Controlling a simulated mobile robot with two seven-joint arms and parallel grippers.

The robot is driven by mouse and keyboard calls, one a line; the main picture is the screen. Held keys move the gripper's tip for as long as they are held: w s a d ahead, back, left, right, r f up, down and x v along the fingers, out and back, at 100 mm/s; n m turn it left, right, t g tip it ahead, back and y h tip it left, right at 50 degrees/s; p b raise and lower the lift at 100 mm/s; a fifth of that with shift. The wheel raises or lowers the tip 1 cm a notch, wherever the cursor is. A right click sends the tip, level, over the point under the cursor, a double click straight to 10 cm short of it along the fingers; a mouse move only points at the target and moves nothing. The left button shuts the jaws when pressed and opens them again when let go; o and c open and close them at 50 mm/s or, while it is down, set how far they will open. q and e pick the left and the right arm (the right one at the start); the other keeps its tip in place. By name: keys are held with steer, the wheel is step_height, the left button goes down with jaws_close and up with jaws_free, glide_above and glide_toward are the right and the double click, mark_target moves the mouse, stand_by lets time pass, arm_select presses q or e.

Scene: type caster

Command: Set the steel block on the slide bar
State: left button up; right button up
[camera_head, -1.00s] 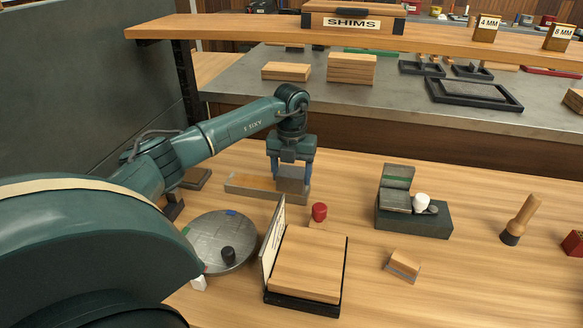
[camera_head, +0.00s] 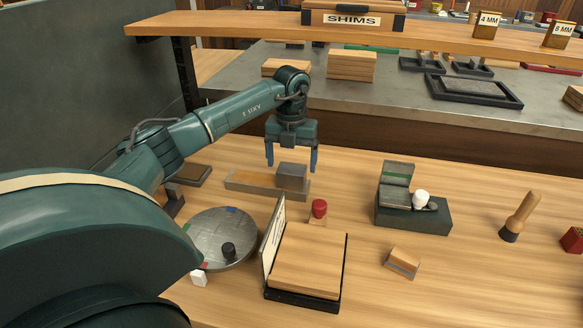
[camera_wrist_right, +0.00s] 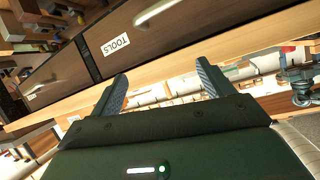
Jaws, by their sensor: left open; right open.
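The steel block (camera_head: 291,176) is a grey cube at the right end of the slide bar (camera_head: 245,184), a low flat bar with a wood-coloured strip on its top. The block rests upright on the bar. My left gripper (camera_head: 291,165) hangs just above and around the block, fingers pointing down and spread apart, empty. In the right wrist view my right gripper (camera_wrist_right: 160,88) is open, with two grey fingers and nothing between them. My right gripper does not show in the head view.
A round metal plate (camera_head: 215,240) with a dark knob, a wooden board in a black tray (camera_head: 342,285), a red-topped peg (camera_head: 319,209) and a green fixture (camera_head: 430,222) stand nearer. A wooden shelf (camera_head: 430,37) crosses behind. Drawers labelled TOOLS (camera_wrist_right: 140,35) show in the right wrist view.

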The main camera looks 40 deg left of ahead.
mark_target(292, 169)
arm_select(q)
step_height(292, 169, up, 5)
steer(key=shift+f, duration=0.2)
stand_by(0.6)
